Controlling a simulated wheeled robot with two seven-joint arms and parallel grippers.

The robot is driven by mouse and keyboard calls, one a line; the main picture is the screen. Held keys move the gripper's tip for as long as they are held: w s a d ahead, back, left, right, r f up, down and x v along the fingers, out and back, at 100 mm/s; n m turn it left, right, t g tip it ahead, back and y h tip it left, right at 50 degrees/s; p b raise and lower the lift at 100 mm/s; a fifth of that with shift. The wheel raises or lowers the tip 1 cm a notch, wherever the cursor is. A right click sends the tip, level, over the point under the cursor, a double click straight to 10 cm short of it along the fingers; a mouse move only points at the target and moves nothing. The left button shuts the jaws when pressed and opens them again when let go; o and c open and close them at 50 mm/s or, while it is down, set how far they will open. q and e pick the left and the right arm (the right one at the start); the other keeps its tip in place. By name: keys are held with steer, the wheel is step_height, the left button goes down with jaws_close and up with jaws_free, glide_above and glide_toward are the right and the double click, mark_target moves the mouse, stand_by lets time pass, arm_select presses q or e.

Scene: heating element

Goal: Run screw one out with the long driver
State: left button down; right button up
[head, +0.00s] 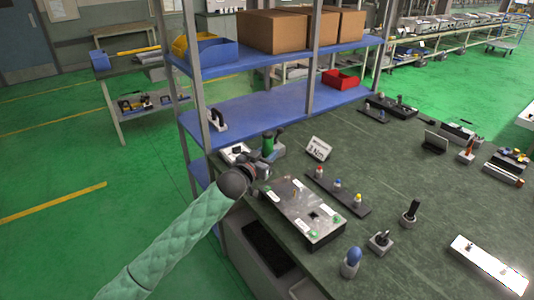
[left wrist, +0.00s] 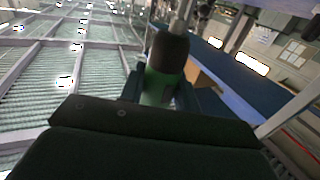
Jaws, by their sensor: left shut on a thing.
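My left gripper (head: 264,165) is at the back left corner of the bench. It is shut on the green driver (head: 268,147), whose green handle and dark band also show between the fingers in the left wrist view (left wrist: 165,60). A metal shaft runs up from the band there; its tip cannot be made out. The metal plate unit (head: 305,222), with white labels and small green spots, lies on the bench just in front and to the right of the gripper. Which of its screws is screw one cannot be told. My right gripper is out of view.
A blue shelf rack (head: 270,110) stands close behind the gripper. A dark strip with coloured knobs (head: 338,194) and a small white sign (head: 318,149) lie near the plate. A blue-topped tool (head: 351,260) and dark stands (head: 381,241) are at the front.

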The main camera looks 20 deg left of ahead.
arm_select(q)
steer(key=shift+r, duration=0.1)
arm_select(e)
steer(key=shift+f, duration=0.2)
